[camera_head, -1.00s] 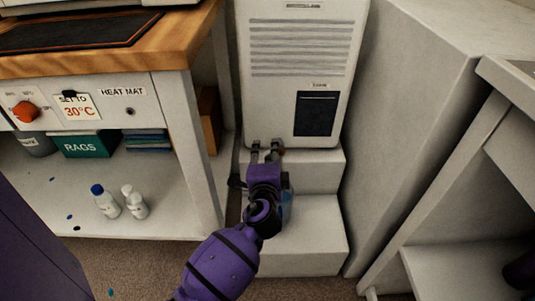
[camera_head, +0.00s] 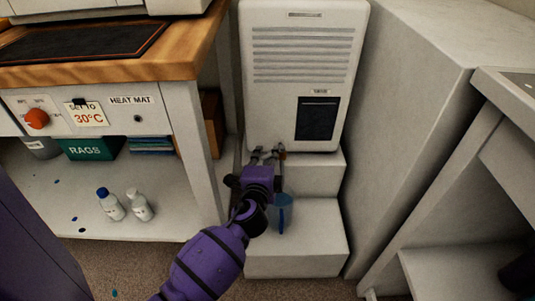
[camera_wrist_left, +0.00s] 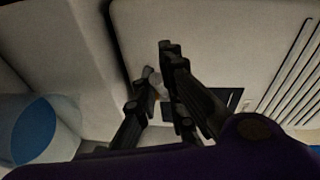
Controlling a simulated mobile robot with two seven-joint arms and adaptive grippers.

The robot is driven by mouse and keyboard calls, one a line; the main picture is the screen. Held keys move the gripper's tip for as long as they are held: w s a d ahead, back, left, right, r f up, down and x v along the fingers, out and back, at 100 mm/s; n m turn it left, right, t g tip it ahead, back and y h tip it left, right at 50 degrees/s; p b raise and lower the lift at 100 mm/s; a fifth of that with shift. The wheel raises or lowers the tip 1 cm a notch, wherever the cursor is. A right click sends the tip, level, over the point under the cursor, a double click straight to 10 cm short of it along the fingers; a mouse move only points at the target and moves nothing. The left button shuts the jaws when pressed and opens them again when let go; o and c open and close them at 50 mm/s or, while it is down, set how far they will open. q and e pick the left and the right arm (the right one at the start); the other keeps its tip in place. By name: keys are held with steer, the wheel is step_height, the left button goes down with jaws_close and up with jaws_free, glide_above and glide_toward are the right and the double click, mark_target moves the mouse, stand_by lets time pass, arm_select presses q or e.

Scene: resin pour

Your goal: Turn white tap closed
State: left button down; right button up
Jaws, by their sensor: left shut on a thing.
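My left gripper (camera_head: 268,156) is at the lower front edge of a white unit (camera_head: 302,75). In the left wrist view my left gripper (camera_wrist_left: 158,108) has its dark fingers on either side of a small pale tap (camera_wrist_left: 151,78) and is shut on it. The fingers hide much of the tap, and its handle angle is hard to tell. A blue cup (camera_head: 285,214) stands on the lower white step below the gripper, and it also shows at the left of the wrist view (camera_wrist_left: 36,130). My right gripper is not in view.
A white stepped stand (camera_head: 310,240) holds the unit. At left is a wooden-topped bench (camera_head: 185,60) with a heat mat; two white bottles (camera_head: 140,206) and a green rags box (camera_head: 88,148) are on its shelf. A large pale cabinet (camera_head: 410,130) stands close on the right.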

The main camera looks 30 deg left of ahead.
arm_select(q)
steer(key=shift+w+a+r+m+t+h+p, duration=0.1)
steer(key=shift+a+m+t+h+p, duration=0.25)
steer(key=shift+m+h, duration=0.35)
steer(key=shift+d+h, duration=0.1)
steer(key=shift+h, duration=0.2)
steer(key=c, duration=1.8)
jaws_free()
